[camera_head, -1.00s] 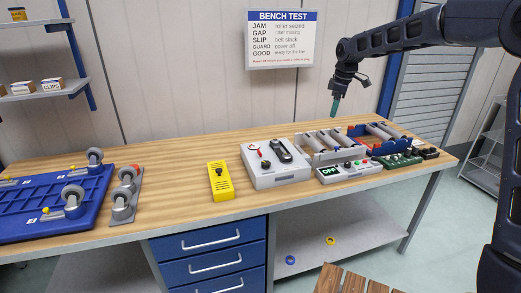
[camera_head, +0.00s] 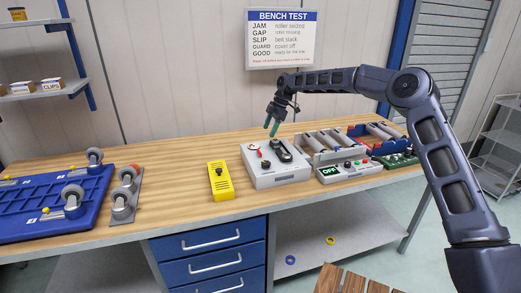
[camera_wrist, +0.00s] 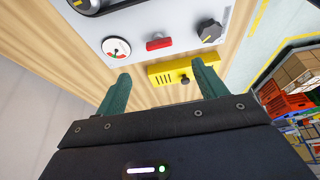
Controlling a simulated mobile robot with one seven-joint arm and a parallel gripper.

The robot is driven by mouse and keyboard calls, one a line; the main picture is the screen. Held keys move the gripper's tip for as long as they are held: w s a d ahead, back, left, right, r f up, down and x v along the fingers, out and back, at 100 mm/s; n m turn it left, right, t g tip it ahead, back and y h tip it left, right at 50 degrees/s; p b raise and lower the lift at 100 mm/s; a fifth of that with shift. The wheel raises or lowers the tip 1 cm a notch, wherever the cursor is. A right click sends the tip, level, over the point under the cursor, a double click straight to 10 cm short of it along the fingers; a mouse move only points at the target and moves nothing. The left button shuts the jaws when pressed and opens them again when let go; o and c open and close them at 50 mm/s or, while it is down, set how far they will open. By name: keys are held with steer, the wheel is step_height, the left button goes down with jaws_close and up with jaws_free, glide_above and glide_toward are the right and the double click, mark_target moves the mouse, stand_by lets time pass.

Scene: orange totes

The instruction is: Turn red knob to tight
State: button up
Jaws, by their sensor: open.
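The red knob (camera_wrist: 158,44) is on the face of a light grey test box (camera_wrist: 180,20), between a round gauge (camera_wrist: 116,48) and a black knob (camera_wrist: 209,31) in the wrist view. It looks like a short red bar. My gripper (camera_head: 270,129) is above the rear of the box, teal fingers apart and pointing down. In the wrist view my gripper (camera_wrist: 160,70) is open and empty, apart from the knob.
A yellow box (camera_head: 220,180) with a black knob stands left of the test box. A roller unit (camera_head: 324,142) and a control box reading OFF (camera_head: 350,172) stand close on the right. A blue tray (camera_head: 45,208) is far left. Bare bench lies left of the yellow box.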

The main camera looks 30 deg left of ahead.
mark_target(259, 151)
steer(key=x, duration=1.1)
steer(key=shift+a+f, duration=0.1)
steer(key=shift+a, duration=0.1)
steer(key=c, duration=1)
